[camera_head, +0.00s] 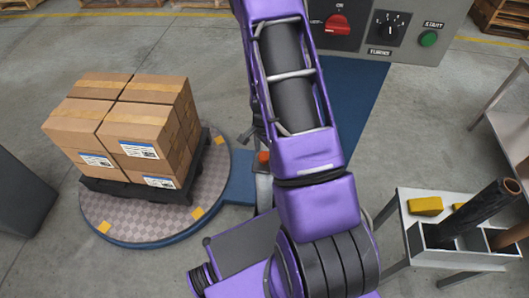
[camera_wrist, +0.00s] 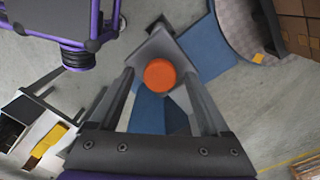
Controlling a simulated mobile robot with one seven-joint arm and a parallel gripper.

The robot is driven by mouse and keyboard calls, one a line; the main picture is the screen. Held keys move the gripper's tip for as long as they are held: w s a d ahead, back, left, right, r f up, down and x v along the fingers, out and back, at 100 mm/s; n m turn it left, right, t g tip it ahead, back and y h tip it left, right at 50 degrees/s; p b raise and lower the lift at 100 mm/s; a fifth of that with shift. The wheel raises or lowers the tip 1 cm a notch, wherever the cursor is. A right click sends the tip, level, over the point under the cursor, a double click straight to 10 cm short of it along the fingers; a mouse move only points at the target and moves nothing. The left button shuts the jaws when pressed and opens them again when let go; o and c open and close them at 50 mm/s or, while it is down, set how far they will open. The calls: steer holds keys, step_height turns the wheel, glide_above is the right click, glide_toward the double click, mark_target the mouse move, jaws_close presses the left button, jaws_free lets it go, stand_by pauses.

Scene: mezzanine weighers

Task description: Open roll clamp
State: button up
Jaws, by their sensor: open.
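An orange round cap (camera_wrist: 160,75) sits on a grey bracket (camera_wrist: 151,46) in the wrist view; it also shows as a small orange piece (camera_head: 264,157) beside my arm in the head view. It may be the roll clamp's knob, but no label shows. My gripper (camera_wrist: 157,80) is open, with one finger on each side of the cap in the picture. I see no clear contact, and cannot tell how far the fingertips are from it. My arm hides most of the bracket and gripper in the head view.
A pallet of cartons (camera_head: 137,134) stands on a round turntable (camera_head: 127,226) at left. A control panel (camera_head: 395,22) with a red switch, black dial and green button is at the top.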

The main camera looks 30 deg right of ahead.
jaws_close()
steer(key=shift+r, duration=0.15)
stand_by(0.4)
